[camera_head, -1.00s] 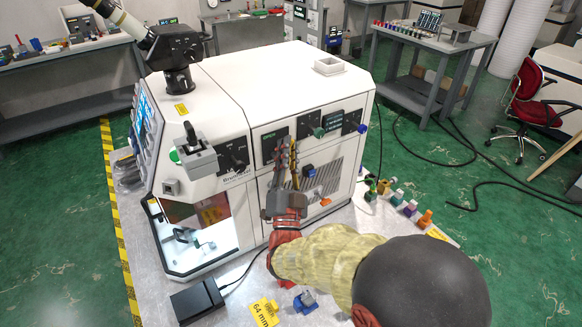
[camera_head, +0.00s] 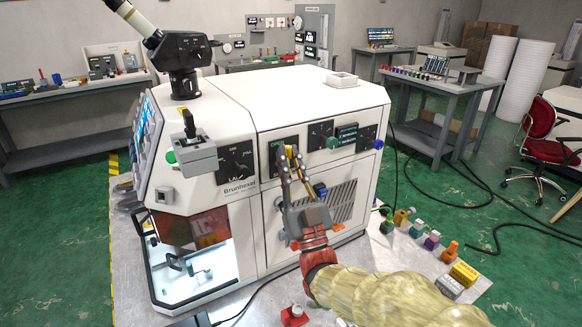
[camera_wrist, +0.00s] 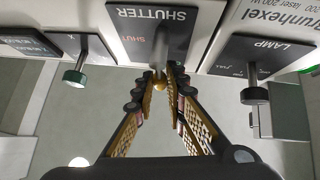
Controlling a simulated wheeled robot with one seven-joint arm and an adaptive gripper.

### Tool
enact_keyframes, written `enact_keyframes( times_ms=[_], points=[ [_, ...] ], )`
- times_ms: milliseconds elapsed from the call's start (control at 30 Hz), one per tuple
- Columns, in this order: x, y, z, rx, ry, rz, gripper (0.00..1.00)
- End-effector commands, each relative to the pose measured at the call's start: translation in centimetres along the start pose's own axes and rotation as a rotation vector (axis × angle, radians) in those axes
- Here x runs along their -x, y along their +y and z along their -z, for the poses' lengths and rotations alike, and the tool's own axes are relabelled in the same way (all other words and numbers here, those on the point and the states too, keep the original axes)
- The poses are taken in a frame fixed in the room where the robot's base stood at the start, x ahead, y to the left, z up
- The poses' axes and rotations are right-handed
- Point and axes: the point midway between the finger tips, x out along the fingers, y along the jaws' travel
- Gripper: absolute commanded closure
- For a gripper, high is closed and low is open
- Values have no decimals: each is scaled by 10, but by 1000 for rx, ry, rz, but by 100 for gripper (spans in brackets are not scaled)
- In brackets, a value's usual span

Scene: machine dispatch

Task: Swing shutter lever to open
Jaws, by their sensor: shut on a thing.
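The shutter panel (camera_head: 283,151) is a dark plate on the white machine's front, with green lettering at its upper left in the head view. In the wrist view the panel (camera_wrist: 150,18) appears upside down, with SHUTTER and a red SHUT label. The shutter lever (camera_wrist: 161,46) stands out from it as a grey shaft with a brass-coloured end. My gripper (camera_wrist: 160,84) has its fingers closed together around the lever's end. In the head view my gripper (camera_head: 288,152) covers part of the panel and hides the lever.
A LAMP knob (camera_wrist: 255,95) and a green knob (camera_wrist: 75,76) flank the lever. In the head view a joystick box (camera_head: 194,152) stands out at the left. Small coloured parts (camera_head: 418,228) stand on the bench at the right. A vented panel (camera_head: 341,204) lies behind my gripper.

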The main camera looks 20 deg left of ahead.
Motion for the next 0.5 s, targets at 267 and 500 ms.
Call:
enact_keyframes(
  times_ms=[267,500],
  points=[
    [2,-1,-2,10,-3,10,100],
    [2,-1,-2,9,-3,10,86]
  ],
)
